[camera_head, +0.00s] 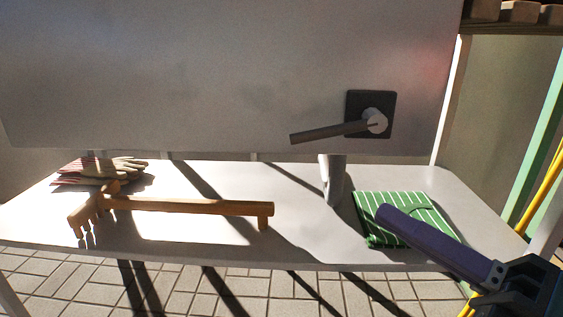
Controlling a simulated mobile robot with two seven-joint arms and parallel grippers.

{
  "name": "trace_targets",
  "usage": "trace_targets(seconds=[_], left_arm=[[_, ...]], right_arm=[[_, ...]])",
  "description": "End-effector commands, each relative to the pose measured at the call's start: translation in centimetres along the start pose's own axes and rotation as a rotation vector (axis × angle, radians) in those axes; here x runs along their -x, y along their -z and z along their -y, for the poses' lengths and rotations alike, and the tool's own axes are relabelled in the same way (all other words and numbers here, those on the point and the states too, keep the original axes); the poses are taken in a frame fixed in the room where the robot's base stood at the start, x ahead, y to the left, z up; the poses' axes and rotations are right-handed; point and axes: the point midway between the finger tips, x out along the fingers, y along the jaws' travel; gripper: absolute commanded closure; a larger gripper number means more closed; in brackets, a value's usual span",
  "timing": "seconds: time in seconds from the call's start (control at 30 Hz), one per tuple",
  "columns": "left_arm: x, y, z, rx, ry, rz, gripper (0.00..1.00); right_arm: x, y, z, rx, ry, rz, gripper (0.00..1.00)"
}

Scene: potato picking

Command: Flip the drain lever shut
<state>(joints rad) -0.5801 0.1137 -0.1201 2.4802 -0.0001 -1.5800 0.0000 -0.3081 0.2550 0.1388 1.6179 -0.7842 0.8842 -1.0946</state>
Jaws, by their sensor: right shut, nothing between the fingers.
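The drain lever (328,132) is a dark grey bar on the front of a large pale basin (220,75). It points left from a round light hub (376,121) on a dark square plate (384,100), nearly level, its free end slightly lower. A pale spout (332,178) hangs below the lever. My right gripper (386,214) comes in from the lower right. Its long purple fingers are shut with nothing held, their tips below the lever's hub and apart from it, in front of a folded cloth. My left gripper is not in view.
A white shelf (300,230) lies under the basin. On it are a green striped cloth (408,201), a wooden hand rake (190,206) and a pile of gloves (100,172). Green and yellow poles (537,135) stand at the right. The space before the lever looks clear.

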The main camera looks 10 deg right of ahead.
Motion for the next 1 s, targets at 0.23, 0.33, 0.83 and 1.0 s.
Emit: trace_targets(seconds=[0.23,0.33,0.83,1.0], left_arm=[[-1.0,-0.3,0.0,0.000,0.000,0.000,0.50],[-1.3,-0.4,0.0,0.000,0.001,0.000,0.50],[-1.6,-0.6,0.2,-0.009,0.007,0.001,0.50],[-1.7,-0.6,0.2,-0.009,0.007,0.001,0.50]], right_arm=[[-5.5,0.0,0.1,0.001,-0.005,0.002,1.00],[-7.2,-0.5,0.0,0.005,-0.003,0.002,1.00],[-9.3,-2.9,0.0,-0.001,0.001,0.002,1.00],[-9.3,-2.8,0.1,-0.003,0.000,0.003,1.00]])
